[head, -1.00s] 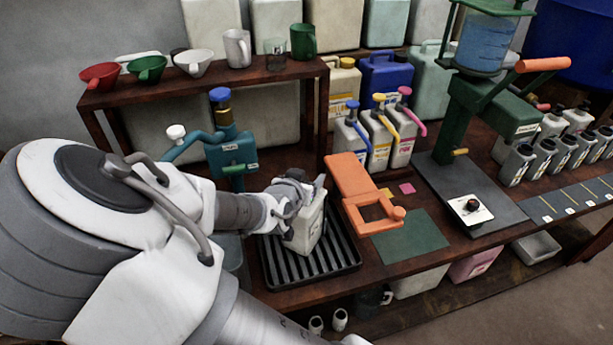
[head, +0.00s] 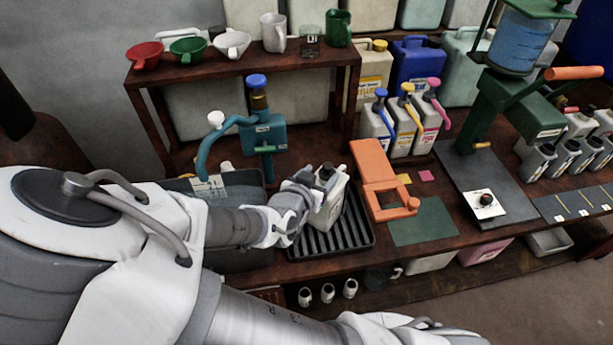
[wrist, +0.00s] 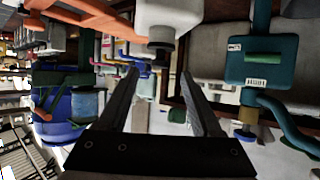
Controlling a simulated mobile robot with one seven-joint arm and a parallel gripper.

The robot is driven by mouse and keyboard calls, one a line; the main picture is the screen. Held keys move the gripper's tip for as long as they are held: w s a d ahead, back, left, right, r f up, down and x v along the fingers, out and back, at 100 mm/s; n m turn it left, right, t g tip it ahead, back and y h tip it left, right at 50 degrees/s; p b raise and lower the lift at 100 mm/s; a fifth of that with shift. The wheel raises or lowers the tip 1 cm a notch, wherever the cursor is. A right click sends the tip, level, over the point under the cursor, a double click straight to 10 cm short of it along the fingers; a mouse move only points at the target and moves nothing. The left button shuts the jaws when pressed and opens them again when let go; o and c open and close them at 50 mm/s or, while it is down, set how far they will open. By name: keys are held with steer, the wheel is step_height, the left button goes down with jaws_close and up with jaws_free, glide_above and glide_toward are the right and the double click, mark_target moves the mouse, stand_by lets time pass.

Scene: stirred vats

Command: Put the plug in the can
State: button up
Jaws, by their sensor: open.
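A white can (head: 328,205) with a handle stands upright on the black ribbed tray (head: 360,240). A dark plug-like piece (head: 325,172) shows at its mouth. In the wrist view the can (wrist: 170,14) hangs upside down at the top, with the dark piece (wrist: 160,46) at its neck. I cannot tell how deep it sits. My gripper (wrist: 160,72) is open, its two fingers apart with nothing gripped between them, pointing toward the can's neck. In the head view my gripper (head: 303,188) is just left of the can, its fingertips partly hidden.
An orange press frame (head: 372,165) stands right of the tray. A teal pump (head: 265,135) stands behind my gripper. Coloured-spout bottles (head: 403,130) and a wooden shelf (head: 240,75) with funnels and jugs are behind.

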steer(key=p+v, duration=0.6)
steer(key=v, duration=0.2)
steer(key=shift+p, duration=0.4)
steer(key=shift+f, duration=0.1)
